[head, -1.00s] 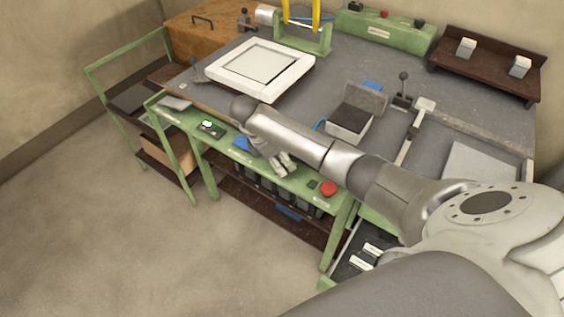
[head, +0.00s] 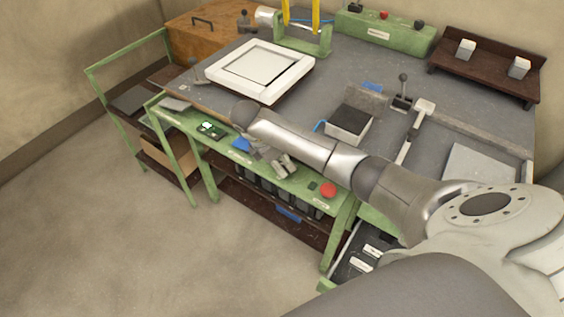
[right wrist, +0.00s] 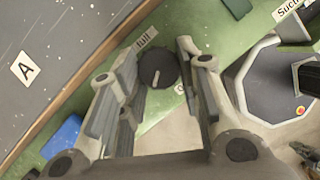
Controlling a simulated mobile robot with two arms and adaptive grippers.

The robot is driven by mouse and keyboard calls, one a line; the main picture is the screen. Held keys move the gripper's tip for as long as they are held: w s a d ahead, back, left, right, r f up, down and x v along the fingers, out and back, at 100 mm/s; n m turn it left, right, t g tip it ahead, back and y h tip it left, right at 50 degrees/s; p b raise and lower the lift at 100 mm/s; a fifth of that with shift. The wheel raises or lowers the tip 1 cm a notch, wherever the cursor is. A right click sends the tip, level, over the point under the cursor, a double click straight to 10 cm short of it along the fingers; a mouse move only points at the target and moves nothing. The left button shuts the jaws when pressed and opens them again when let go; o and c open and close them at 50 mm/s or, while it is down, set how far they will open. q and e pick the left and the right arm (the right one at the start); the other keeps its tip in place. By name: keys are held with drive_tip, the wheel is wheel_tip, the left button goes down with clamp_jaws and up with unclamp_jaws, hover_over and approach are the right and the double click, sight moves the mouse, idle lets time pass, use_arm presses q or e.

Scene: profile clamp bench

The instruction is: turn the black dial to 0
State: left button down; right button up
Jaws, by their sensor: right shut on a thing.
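The black dial (right wrist: 158,68) sits between the fingers of my right gripper (right wrist: 162,88) in the right wrist view. It is round, with a short white mark on its face, and a label reading "full" (right wrist: 147,38) is beside it. My right gripper is shut on the dial. In the head view my right gripper (head: 277,163) is low at the bench's green front strip, and the arm and gripper hide the dial there. I cannot read a 0 mark near the dial. My left gripper is not in view.
A red button (head: 328,189) stands on the green front strip (head: 302,186) to the right of my gripper. A small display box (head: 210,129) and a blue piece (head: 242,145) are to its left. A white frame (head: 260,70) and a dark-topped box (head: 349,122) sit on the bench.

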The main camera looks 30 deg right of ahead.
drive_tip(key=n+t, duration=0.1)
drive_tip(key=n, duration=0.2)
drive_tip(key=shift+s+b, duration=0.1)
drive_tip(key=shift+b, duration=0.2)
drive_tip(key=n+t+b, duration=0.1)
drive_tip(key=n, duration=0.1)
drive_tip(key=shift+s+f+n, duration=0.1)
drive_tip(key=shift+s+n, duration=0.05)
drive_tip(key=shift+n, duration=0.25)
drive_tip(key=n+b, duration=0.1)
drive_tip(key=n+t+b, duration=0.1)
drive_tip(key=n, duration=0.1)
drive_tip(key=shift+s+d+t+y+b, duration=0.1)
drive_tip(key=shift+t+y+b, duration=0.2)
drive_tip(key=shift+b, duration=0.05)
drive_tip(key=shift+s+n+t+y+b, duration=0.1)
drive_tip(key=shift+n+t+y+b, duration=0.2)
drive_tip(key=shift+n+b, duration=0.9)
drive_tip(key=shift+n, duration=0.3)
drive_tip(key=o, duration=0.7)
drive_tip(key=shift+o, duration=0.2)
drive_tip(key=shift+r, duration=0.2)
